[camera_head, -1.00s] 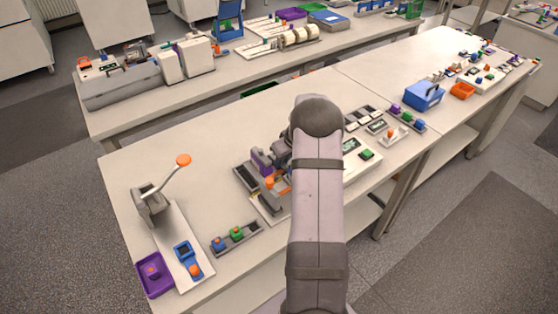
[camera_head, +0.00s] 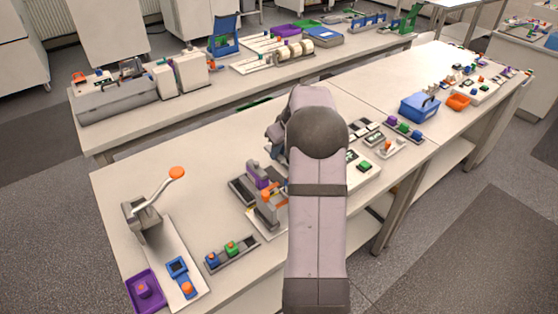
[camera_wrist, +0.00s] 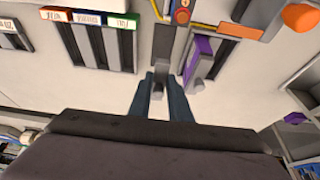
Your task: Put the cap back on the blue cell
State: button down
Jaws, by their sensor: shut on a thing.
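My gripper (camera_wrist: 162,98) shows in the wrist view with its two blue-grey fingers closed on a small grey piece (camera_wrist: 158,76). I cannot tell whether this piece is the cap. In the head view my arm hides the gripper and what it holds. A blue block with an orange top (camera_head: 212,260), possibly the blue cell, sits in a dark rack (camera_head: 244,253) at the near front of the bench. A green block (camera_head: 232,248) stands next to it. Whether the blue one bears a cap is too small to tell.
A grey fixture with a purple part (camera_head: 258,174) stands left of my arm; a purple part (camera_wrist: 203,50) and orange knob (camera_wrist: 300,17) show in the wrist view. A slotted rack (camera_wrist: 123,52) has coloured labels. A lever press (camera_head: 143,215) and purple tray (camera_head: 145,291) stand left.

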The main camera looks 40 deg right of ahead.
jog(key=shift+s+d+f+b, duration=0.1)
jog(key=shift+d+f+b, duration=0.05)
jog(key=shift+f+b, duration=0.2)
jog(key=s+d+r+m+b, duration=0.2)
jog(key=s+d+r+b, duration=0.4)
jog(key=b, duration=0.9)
jog(key=s+a+n+b, duration=0.2)
jog(key=s+a, duration=0.5)
jog(key=shift+s+a+r, duration=0.15)
jog(key=shift+a+r, duration=0.25)
jog(key=shift+r, duration=0.05)
jog(key=shift+f, duration=0.15)
notch_tip(320, 180, down, 4)
jog(key=b, duration=0.5)
jog(key=shift+f, duration=0.2)
jog(key=shift+f+b, duration=0.6)
jog(key=shift+f, duration=0.25)
